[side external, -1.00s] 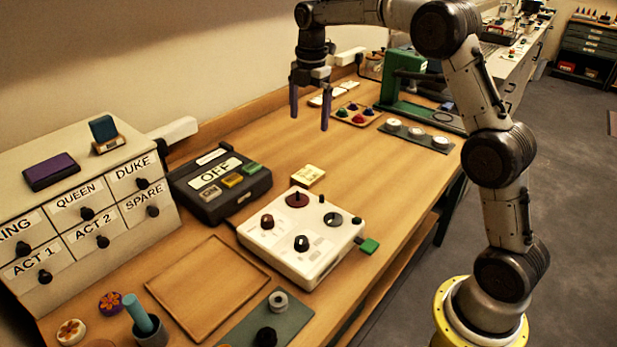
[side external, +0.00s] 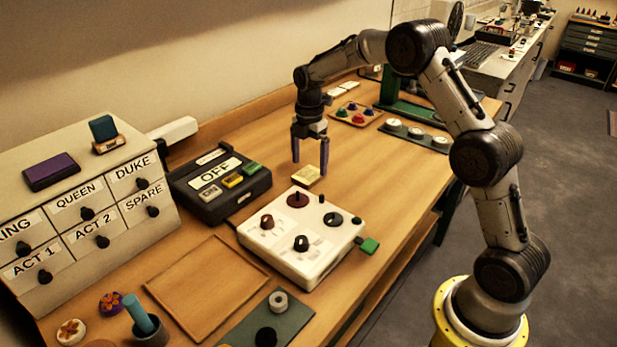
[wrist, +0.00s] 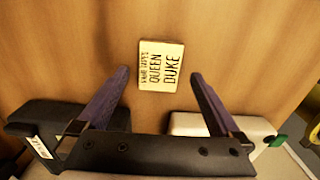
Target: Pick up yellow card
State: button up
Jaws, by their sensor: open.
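The yellow card (side external: 306,177) is a small pale yellow block lying on the wooden table, behind the white knob box and right of the black switch box. In the wrist view the card (wrist: 161,66) shows dark lettering that includes QUEEN and DUKE. My gripper (side external: 310,169) is open and empty, with its purple fingers pointing down around the card's place. In the wrist view the two fingertips (wrist: 160,75) stand apart on the left and right of the card. They do not appear to touch it.
The black switch box (side external: 219,182) marked OFF stands left of the card. The white knob box (side external: 300,240) stands in front of it. A tray with colored pegs (side external: 355,114) and a green device (side external: 402,98) are behind. Bare table lies right of the card.

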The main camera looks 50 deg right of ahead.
aim_at(309, 174)
notch_tip(309, 174, down, 3)
jog(key=shift+a+f, duration=0.1)
jog(key=c, duration=1.3)
notch_tip(309, 174, up, 28)
